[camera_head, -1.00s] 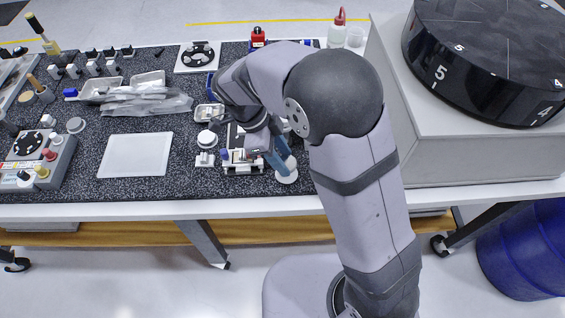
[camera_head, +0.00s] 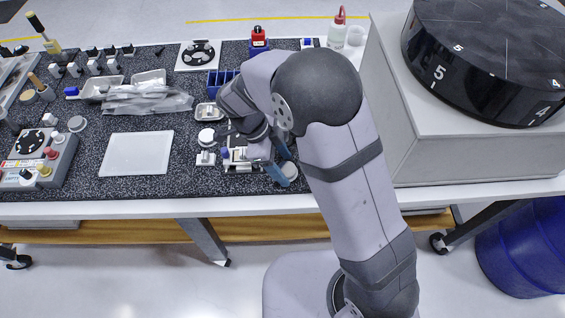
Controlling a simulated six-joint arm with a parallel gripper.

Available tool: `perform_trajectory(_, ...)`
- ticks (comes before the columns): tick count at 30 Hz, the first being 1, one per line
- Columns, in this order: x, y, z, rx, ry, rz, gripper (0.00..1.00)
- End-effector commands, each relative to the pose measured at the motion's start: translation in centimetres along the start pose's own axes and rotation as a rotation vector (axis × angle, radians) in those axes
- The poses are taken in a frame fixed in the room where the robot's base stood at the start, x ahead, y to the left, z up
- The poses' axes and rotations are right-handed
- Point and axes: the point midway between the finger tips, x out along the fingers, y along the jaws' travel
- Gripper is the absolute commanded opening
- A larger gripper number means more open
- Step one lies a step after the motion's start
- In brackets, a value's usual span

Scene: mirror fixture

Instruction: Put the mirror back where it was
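My gripper (camera_head: 283,167) is over the front right part of the dark speckled mat, with its blue fingers pointing down. My own arm and wrist cover part of it, so the finger gap is unclear. A small pale round piece (camera_head: 291,170) shows right at the fingers; I cannot tell whether it is the mirror or whether it is gripped. Left of the fingers stands a small white fixture (camera_head: 240,165) with a blue knob (camera_head: 225,153), partly hidden by my wrist. I cannot clearly make out the mirror.
A small white block (camera_head: 205,159) and a white round piece (camera_head: 206,137) stand left of the fixture. A white plate (camera_head: 136,154) lies farther left. Bagged parts (camera_head: 145,101) and a blue bin (camera_head: 221,82) are behind. A large grey block (camera_head: 440,160) bounds the right side.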

Motion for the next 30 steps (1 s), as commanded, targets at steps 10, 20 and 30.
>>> perform_trajectory(10, -0.6, -0.1, 0.0, 0.000, -0.001, -0.002, 0.58)
perform_trajectory(20, -5.6, -0.1, 0.1, 0.001, -0.004, -0.006, 0.58)
perform_trajectory(30, -10.9, -0.1, 0.0, 0.001, -0.002, -0.003, 0.58)
